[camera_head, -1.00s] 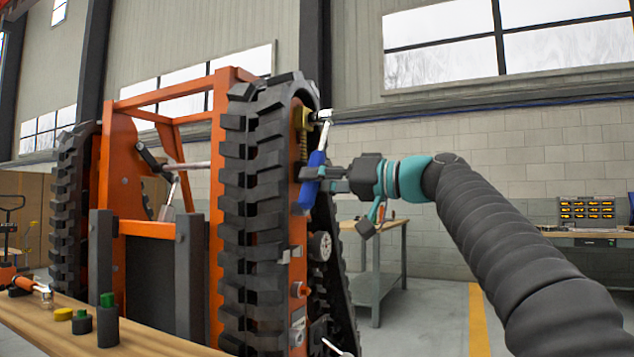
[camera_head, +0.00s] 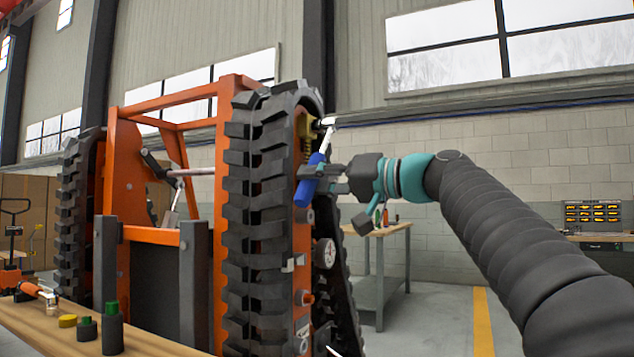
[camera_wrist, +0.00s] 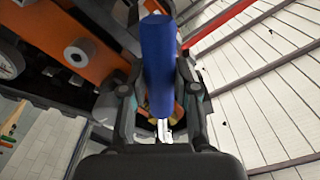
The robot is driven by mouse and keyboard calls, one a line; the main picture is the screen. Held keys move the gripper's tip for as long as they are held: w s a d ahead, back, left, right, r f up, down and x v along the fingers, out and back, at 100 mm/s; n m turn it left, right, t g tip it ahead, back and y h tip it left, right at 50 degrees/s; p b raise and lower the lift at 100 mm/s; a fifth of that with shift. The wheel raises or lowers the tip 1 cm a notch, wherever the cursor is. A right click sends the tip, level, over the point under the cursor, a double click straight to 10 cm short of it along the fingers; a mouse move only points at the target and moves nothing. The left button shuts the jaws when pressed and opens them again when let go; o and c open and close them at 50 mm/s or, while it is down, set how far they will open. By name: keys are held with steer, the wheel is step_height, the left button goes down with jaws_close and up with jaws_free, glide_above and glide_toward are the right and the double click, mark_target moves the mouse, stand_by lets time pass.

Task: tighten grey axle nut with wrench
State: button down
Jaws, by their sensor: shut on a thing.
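My gripper (camera_head: 318,178) is shut on the blue handle of the wrench (camera_head: 308,186) at the right side of the orange tracked carrier (camera_head: 225,150).
A wooden bench (camera_head: 150,338) at the front left holds small bottles (camera_head: 112,328) and an orange-handled tool (camera_head: 38,293). A gauge (camera_head: 325,253) sits low on the carrier's side. A workbench (camera_head: 375,262) stands behind my arm. The floor to the right is clear.

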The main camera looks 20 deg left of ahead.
steer(key=shift+s+r, duration=0.1)
steer(key=shift+r, duration=0.1)
steer(key=shift+s+r+m+p, duration=0.45)
steer(key=shift+s+m+p, duration=0.1)
steer(key=shift+m, duration=0.15)
steer(key=shift+s+r+m+p, duration=0.5)
steer(key=shift+r+m+p, duration=0.05)
steer(key=shift+r+m, duration=0.05)
stand_by(0.4)
steer(key=shift+s+a+r+m+p, duration=0.1)
steer(key=shift+s+r+m+p, duration=0.4)
steer(key=shift+r+m+p, duration=0.15)
steer(key=shift+s+r+m+p, duration=0.4)
steer(key=shift+r+p, duration=0.3)
steer(key=shift+p, duration=0.2)
